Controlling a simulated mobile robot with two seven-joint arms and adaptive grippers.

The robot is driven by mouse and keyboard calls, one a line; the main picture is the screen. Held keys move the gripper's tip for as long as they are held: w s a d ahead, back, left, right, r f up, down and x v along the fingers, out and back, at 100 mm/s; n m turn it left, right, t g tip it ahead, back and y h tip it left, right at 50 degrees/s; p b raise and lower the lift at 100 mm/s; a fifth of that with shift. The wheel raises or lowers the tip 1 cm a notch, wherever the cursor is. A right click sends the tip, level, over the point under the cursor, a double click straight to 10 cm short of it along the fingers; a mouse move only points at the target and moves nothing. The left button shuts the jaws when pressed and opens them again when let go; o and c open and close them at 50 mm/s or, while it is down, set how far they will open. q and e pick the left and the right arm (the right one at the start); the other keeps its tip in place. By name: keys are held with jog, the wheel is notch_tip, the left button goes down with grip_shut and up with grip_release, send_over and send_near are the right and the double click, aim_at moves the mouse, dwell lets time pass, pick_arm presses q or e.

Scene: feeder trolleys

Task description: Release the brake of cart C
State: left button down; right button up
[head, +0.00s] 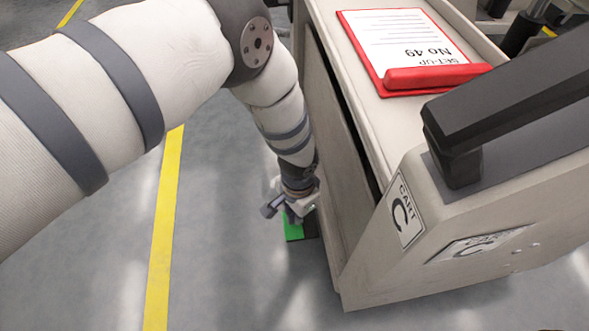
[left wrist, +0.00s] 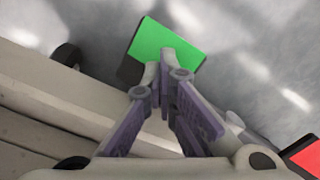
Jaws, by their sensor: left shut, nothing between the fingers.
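Cart C (head: 350,245) stands at the right in the head view, with "CART C" labels (head: 405,210) on its corner and end. A green pedal (head: 293,231) sits low beside the cart's left side, near the floor. It also shows in the left wrist view (left wrist: 168,38). My left gripper (head: 294,214) is shut and empty, reaching down at the green pedal. Its fingertips (left wrist: 164,70) overlap the pedal's near edge in the left wrist view; I cannot tell whether they touch it. A red pedal (left wrist: 307,157) shows at the lower right there. My right gripper is not in view.
A red clipboard (head: 430,76) with a "SET-UP No 49" sheet lies on the cart's top. A dark handle (head: 510,95) rises at the cart's end. A yellow floor line (head: 163,235) runs left of the cart, with clear grey floor around it.

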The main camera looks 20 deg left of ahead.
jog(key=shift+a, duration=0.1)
pick_arm(q)
jog(key=shift+r, duration=0.25)
notch_tip(320, 180, up, 10)
jog(key=p, duration=0.7)
jog(key=shift+f, duration=0.25)
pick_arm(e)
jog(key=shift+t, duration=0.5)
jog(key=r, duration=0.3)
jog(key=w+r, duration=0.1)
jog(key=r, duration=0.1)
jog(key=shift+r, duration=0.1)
